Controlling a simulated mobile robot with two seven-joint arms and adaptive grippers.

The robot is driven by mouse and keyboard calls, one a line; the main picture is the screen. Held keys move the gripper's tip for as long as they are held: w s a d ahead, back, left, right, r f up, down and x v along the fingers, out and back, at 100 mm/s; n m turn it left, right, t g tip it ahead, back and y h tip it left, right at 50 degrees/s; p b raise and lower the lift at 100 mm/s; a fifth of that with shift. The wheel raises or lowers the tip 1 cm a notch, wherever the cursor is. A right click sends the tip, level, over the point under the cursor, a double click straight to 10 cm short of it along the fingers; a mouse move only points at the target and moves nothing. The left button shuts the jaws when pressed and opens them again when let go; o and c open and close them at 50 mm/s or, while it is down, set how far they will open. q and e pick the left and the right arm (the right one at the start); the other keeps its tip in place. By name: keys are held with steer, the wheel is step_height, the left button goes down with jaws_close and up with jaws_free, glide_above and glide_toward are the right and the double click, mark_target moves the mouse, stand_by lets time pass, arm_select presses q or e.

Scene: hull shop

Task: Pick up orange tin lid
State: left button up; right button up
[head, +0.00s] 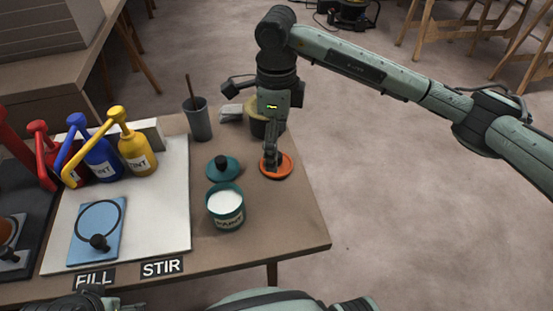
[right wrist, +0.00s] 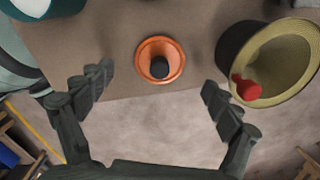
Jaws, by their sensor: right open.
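The orange tin lid (head: 283,167) lies flat on the table near its right edge in the head view, partly hidden by my right gripper. In the right wrist view the orange tin lid (right wrist: 174,50) shows a dark round knob at its centre. My right gripper (head: 271,162) is above it in the head view, pointing down. In the right wrist view my right gripper (right wrist: 156,88) has its fingers spread wide and empty, with the lid between and beyond them.
A teal tin (head: 227,212) with white contents and a teal lid (head: 222,168) stand left of the orange lid. A dark pot (right wrist: 238,42) with a yellowish top and something red stands close by. A grey cup (head: 198,122) and tint bottles (head: 137,155) are further left.

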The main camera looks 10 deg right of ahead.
steer(key=shift+f, duration=1.9)
steer(key=c, duration=1.7)
